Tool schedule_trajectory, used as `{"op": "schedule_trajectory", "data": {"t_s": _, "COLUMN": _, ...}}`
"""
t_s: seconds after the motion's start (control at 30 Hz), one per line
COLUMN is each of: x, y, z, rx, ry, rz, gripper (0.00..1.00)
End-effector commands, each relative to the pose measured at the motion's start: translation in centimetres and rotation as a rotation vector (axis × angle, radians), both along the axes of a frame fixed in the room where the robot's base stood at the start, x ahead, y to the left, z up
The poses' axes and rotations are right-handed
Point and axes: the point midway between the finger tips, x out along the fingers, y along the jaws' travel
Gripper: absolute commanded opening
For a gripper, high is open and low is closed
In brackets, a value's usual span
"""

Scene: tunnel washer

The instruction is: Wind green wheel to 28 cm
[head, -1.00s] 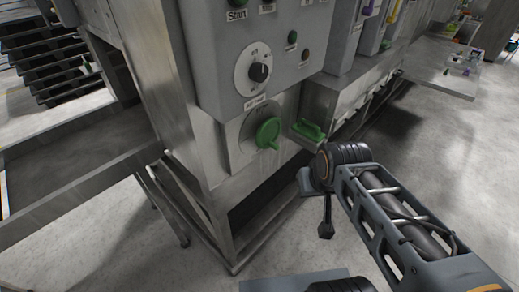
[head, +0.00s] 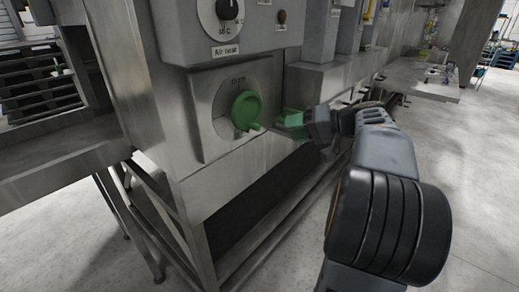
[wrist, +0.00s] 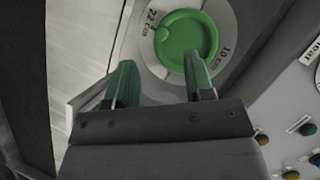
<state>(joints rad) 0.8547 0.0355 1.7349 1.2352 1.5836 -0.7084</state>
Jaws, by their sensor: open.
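The green wheel (head: 246,110) is a round green disc on a pale dial plate on the machine's metal front. In the wrist view the wheel (wrist: 187,38) shows face on, with a small round spot at its left rim beside the "22 cm" mark. A "10 cm" mark is on its right; I see no 28 cm mark. My gripper (head: 275,125) has green fingers and is just right of the wheel in the head view. In the wrist view my gripper (wrist: 160,68) is open, its fingers apart below and in front of the wheel, with nothing between them.
A grey control box (head: 235,35) with a black knob (head: 228,9) overhangs the wheel. Coloured buttons (wrist: 306,129) show at right in the wrist view. A metal side table (head: 45,155) is at left. Open floor (head: 470,200) lies at right.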

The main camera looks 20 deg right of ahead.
Motion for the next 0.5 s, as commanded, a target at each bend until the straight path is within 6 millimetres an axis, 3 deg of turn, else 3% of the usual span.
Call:
{"op": "schedule_trajectory", "data": {"t_s": 0.1, "x": 0.0, "y": -2.2, "z": -0.4, "rx": 0.027, "ry": -0.082, "rz": -0.016, "gripper": 0.48}}
{"op": "schedule_trajectory", "data": {"t_s": 0.2, "x": 0.4, "y": -2.5, "z": -0.3, "rx": 0.036, "ry": -0.116, "rz": -0.019, "gripper": 0.48}}
{"op": "schedule_trajectory", "data": {"t_s": 0.5, "x": 4.0, "y": 1.0, "z": -1.1, "rx": 0.038, "ry": -0.122, "rz": -0.018, "gripper": 0.48}}
